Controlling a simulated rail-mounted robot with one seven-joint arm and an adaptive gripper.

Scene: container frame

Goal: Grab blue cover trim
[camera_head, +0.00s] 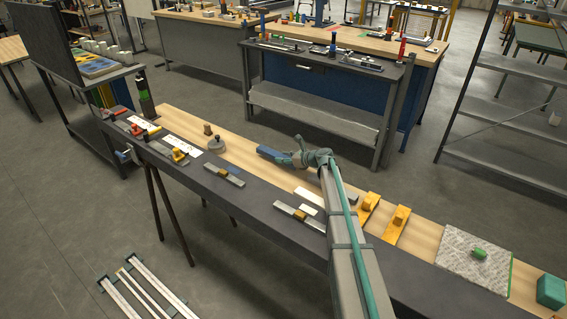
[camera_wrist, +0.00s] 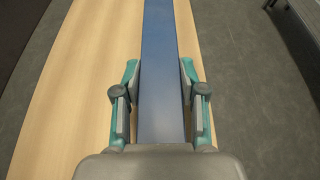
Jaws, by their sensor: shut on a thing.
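The blue cover trim (camera_head: 272,154) is a long flat blue strip over the light wooden bench top, left of my gripper (camera_head: 297,158) in the head view. In the wrist view the blue trim (camera_wrist: 161,60) runs from the top edge down between the two fingers of my gripper (camera_wrist: 162,105). The fingers are shut on its two long sides. The palm hides the trim's near end. I cannot tell whether the trim touches the wood or is slightly above it.
The wooden bench top (camera_head: 240,146) has a dark front strip with small fixtures. Two yellow-orange parts (camera_head: 398,222), a grey patterned plate (camera_head: 470,258) and a green box (camera_head: 550,291) stand to the right. A round grey-brown part (camera_head: 214,144) lies left of the trim.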

